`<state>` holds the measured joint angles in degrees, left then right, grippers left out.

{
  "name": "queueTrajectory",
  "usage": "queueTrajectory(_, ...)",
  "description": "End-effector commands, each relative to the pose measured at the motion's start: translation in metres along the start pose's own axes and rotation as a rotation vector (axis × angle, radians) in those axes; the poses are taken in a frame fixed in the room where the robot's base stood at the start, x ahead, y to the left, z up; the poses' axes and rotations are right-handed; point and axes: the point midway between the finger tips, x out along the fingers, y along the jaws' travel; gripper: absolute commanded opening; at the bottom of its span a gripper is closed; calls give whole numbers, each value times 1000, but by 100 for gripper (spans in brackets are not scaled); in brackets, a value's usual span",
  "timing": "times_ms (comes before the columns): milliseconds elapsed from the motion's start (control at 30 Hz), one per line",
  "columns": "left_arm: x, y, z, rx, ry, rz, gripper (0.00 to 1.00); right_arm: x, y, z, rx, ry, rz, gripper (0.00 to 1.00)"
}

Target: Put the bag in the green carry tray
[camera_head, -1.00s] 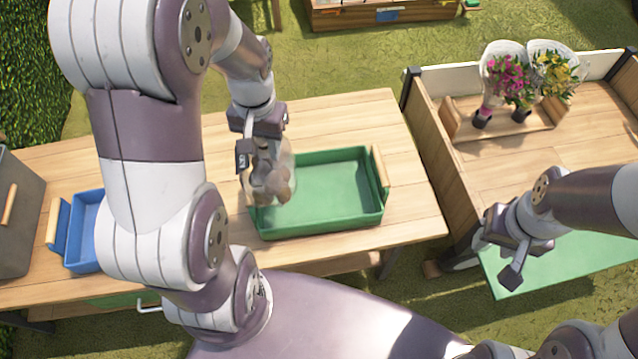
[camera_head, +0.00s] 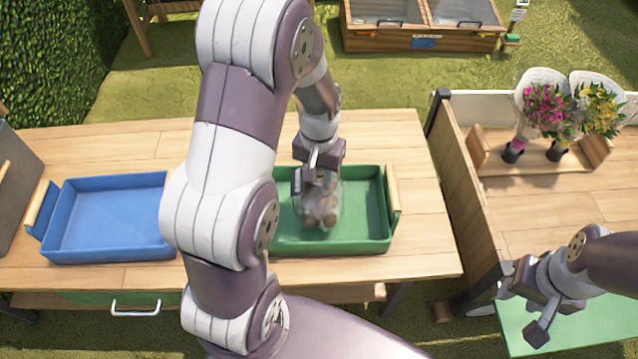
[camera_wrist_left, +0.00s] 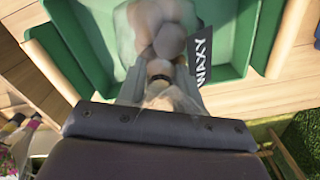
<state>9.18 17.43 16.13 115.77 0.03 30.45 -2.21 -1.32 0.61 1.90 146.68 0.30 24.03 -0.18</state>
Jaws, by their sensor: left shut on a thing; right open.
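The clear bag (camera_head: 320,208) holds several round brownish items and has a dark tag reading "WAXY", seen in the left wrist view (camera_wrist_left: 201,56). My left gripper (camera_head: 318,172) is shut on the top of the bag. The bag hangs over the green carry tray (camera_head: 376,240); I cannot tell if it touches the tray floor. The tray has a wooden handle at its right end, and my left arm hides its left end. In the left wrist view the bag (camera_wrist_left: 160,28) shows between the fingers with the tray around it. My right gripper (camera_head: 524,308) is open and empty at the lower right.
A blue tray (camera_head: 112,215) stands empty on the wooden table (camera_head: 425,200), left of my arm. A second table at the right holds a wooden stand (camera_head: 535,160) with two wrapped bouquets (camera_head: 548,108). A gap separates the tables.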

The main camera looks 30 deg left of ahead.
Motion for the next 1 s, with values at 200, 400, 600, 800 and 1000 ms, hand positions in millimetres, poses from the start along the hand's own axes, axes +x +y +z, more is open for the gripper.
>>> queueTrajectory(200, 34, 0, 1, 0, -2, 0, 0, 8, 0, 1, 0, 0, 0, 43)
queueTrajectory(400, 35, 0, 1, 0, 0, 0, 0, 8, 0, 1, 0, 0, 0, 43)
queueTrajectory(600, 39, 0, 1, 0, -3, 0, 41, 9, 0, 1, 0, 0, 0, 43)
queueTrajectory(800, 38, 0, 1, 0, -3, 0, 60, 9, 0, 1, 0, 0, 0, 43)
queueTrajectory(1000, 32, 0, 1, 0, -1, 0, 60, 6, 0, 1, 0, 0, 0, 43)
